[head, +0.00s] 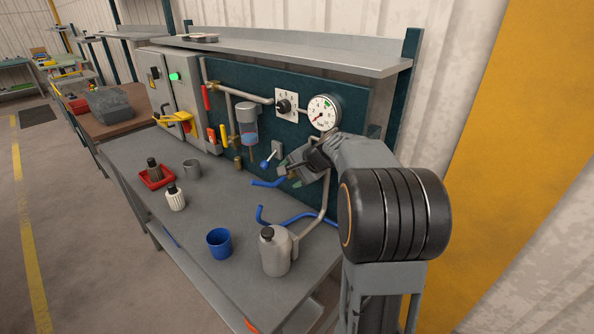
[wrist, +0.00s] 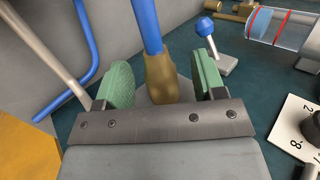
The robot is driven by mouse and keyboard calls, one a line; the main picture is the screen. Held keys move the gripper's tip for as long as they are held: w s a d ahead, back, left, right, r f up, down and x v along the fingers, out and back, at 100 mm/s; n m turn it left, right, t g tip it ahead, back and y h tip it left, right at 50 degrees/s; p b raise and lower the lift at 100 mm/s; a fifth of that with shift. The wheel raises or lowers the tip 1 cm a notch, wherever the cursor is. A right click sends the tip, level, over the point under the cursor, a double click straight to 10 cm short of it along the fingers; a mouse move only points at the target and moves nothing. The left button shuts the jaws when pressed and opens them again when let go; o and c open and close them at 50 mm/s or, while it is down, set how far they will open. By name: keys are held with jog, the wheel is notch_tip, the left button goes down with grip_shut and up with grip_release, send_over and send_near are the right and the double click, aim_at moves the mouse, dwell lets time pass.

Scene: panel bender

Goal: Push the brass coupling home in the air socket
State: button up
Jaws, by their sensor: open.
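The brass coupling (wrist: 160,80) hangs on the end of a blue hose (wrist: 147,28) and shows between my gripper's two green pads in the wrist view. My gripper (wrist: 163,80) is open, with a gap on both sides of the coupling.
A lever with a blue knob (wrist: 206,27) stands close to the right pad. A numbered dial (head: 286,105) and a gauge (head: 323,112) are above. A grey pipe (head: 325,205) runs beside my gripper. A grey bottle (head: 275,252) and blue cup (head: 219,243) stand on the bench below.

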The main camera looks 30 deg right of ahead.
jog(key=b+v, duration=0.1)
jog(key=v, duration=1.3)
jog(key=s+a+f+n+g+h, duration=0.35)
jog(key=s+f, duration=0.25)
jog(key=f, duration=0.4)
jog(key=s+a+f+n, duration=0.2)
jog(key=s+a+n, duration=0.2)
jog(key=a+n, duration=0.1)
jog(key=s+a+f+n, duration=0.3)
jog(key=s+a+n, duration=0.2)
jog(key=a, duration=0.3)
jog(key=shift+a+h, duration=0.25)
jog(key=shift+h, duration=0.1)
jog(key=shift+s+g, duration=0.1)
jog(key=shift+g, duration=0.15)
